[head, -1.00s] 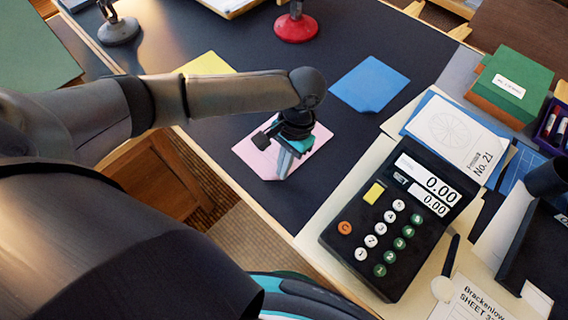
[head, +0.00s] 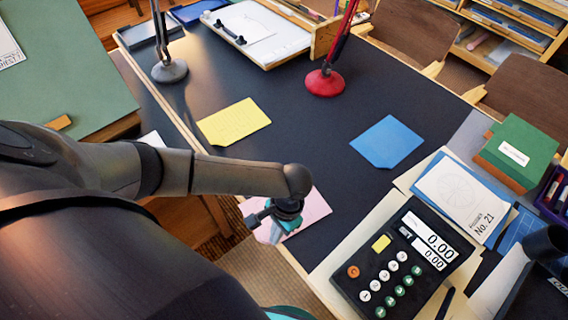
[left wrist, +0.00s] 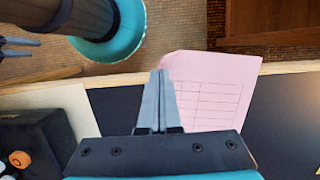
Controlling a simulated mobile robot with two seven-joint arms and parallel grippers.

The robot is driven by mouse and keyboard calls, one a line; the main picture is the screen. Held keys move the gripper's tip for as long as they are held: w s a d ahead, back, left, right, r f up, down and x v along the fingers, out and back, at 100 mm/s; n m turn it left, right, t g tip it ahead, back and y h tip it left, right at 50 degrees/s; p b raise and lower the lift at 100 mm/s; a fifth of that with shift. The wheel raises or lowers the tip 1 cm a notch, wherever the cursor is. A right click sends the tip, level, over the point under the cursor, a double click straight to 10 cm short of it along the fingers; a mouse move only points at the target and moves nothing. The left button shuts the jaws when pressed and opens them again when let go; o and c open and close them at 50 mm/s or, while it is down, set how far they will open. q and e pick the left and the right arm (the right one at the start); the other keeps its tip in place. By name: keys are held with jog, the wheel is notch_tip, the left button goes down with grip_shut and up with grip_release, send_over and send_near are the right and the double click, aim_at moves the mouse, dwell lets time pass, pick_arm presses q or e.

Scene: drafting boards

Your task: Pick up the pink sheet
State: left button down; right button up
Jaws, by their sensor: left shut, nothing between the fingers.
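The pink sheet (head: 312,207) lies at the near edge of the dark desk top, partly hidden under my left arm in the head view. In the left wrist view the pink sheet (left wrist: 215,90) shows a printed grid, and its far side hangs a little past the desk edge. My left gripper (head: 277,234) is over the sheet's outer side by that edge. Its fingers (left wrist: 160,75) are shut together with nothing between them, at the sheet's left border in the left wrist view. I cannot tell whether they touch it.
A black calculator (head: 395,262) stands to the right of the sheet. A yellow sheet (head: 234,121) and a blue sheet (head: 387,142) lie farther back. A red-based lamp (head: 325,82) and a grey-based lamp (head: 169,70) stand behind them. The desk middle is clear.

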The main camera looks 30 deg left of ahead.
pick_arm(q)
jog(key=shift+s+a+r+p, duration=0.1)
jog(key=shift+s+a+p, duration=0.15)
jog(key=shift+s+p, duration=0.4)
jog(key=shift+s+a, duration=0.1)
jog(key=shift+s, duration=0.25)
jog(key=p+v, duration=0.3)
jog(key=v, duration=1.2)
jog(key=shift+p, duration=0.35)
jog(key=shift+w, duration=0.1)
